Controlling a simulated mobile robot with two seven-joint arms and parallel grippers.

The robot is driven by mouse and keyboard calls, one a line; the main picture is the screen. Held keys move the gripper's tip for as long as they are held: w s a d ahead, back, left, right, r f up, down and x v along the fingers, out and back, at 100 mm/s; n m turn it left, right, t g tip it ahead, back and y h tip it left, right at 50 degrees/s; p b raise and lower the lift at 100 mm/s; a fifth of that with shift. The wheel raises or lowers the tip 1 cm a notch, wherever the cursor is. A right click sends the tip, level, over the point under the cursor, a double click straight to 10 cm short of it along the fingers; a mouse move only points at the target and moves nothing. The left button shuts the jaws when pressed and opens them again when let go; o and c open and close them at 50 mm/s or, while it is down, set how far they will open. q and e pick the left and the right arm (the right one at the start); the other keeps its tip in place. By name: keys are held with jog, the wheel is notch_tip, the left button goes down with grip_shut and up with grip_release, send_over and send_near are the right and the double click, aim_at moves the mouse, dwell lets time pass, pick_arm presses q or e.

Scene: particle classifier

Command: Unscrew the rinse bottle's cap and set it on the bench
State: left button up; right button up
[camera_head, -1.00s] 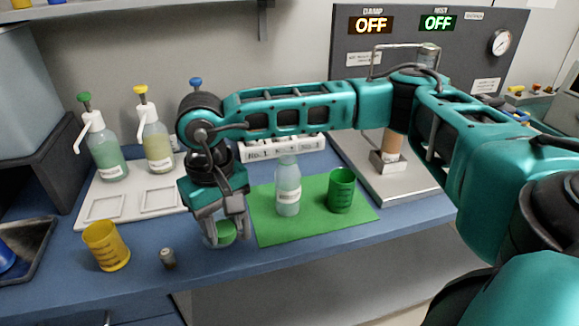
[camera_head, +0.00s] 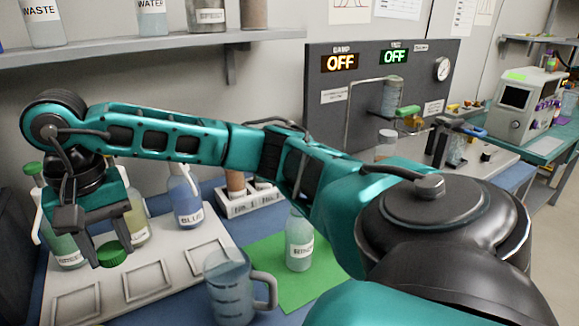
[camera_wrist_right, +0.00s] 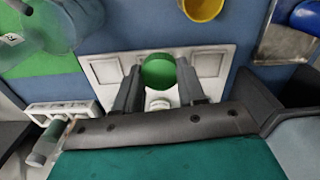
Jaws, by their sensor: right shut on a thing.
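The rinse bottle (camera_head: 299,243), clear with pale green liquid, stands upright on the green mat (camera_head: 262,251) in the head view. No cap shows on its neck. My right gripper (camera_head: 108,241) is at the left, well away from the bottle and above the white tray (camera_head: 138,314). It is shut on a green ribbed cap (camera_head: 112,255). In the right wrist view the cap (camera_wrist_right: 158,70) sits between the two fingers (camera_wrist_right: 160,88). My left gripper is out of view.
A clear jug (camera_head: 230,292) stands in front of the mat. Wash bottles, one labelled blue (camera_head: 187,203), stand at the back of the tray near my gripper. A white rack (camera_head: 247,202) is behind the mat. A shelf (camera_head: 130,47) hangs above.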

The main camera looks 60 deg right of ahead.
jog(key=shift+d+r+m, duration=0.3)
jog(key=shift+d+m, duration=0.05)
jog(key=shift+m, duration=0.05)
jog(key=shift+s+d+r+m, duration=0.1)
jog(key=shift+d+r+m, duration=0.1)
jog(key=shift+r+m, duration=0.1)
jog(key=b, duration=0.1)
send_over(152, 325)
notch_tip(152, 325, down, 16)
jog(key=shift+r, duration=0.15)
jog(key=shift+f, duration=2.2)
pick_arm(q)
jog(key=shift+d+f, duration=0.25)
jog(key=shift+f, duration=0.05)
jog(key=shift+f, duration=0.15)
pick_arm(e)
jog(key=shift+f+b, duration=0.25)
jog(key=shift+b, duration=0.15)
jog(key=o, duration=1.2)
jog(key=shift+r, duration=0.15)
jog(key=shift+c, duration=0.2)
